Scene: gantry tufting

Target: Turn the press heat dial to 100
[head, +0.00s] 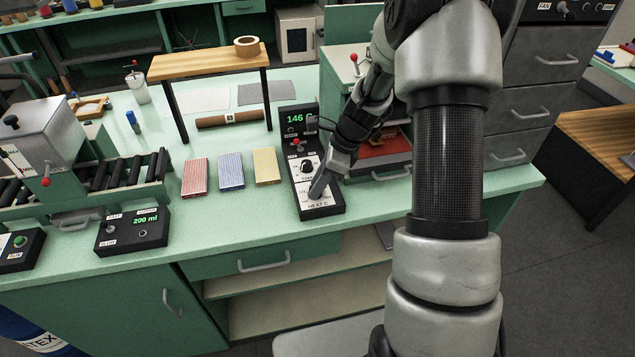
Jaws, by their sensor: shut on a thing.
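The press control box (295,186) is a black upright panel with a white-faced sloping front, standing on the green bench. Its green display (295,119) reads 146. A black knob (306,166) sits in the middle of the front, above the lower dial area marked HEAT C. My gripper (317,189) reaches down from the upper right, with its fingers shut on the heat dial at the lower front. The fingers hide most of that dial, so its pointer cannot be read.
Red (195,178), blue (231,174) and yellow (266,166) striped blocks lie left of the box. A wooden stand (208,62) with a tape roll (247,46) is behind them. A box with a 200 ml display (131,232) is further left. Bare bench lies in front.

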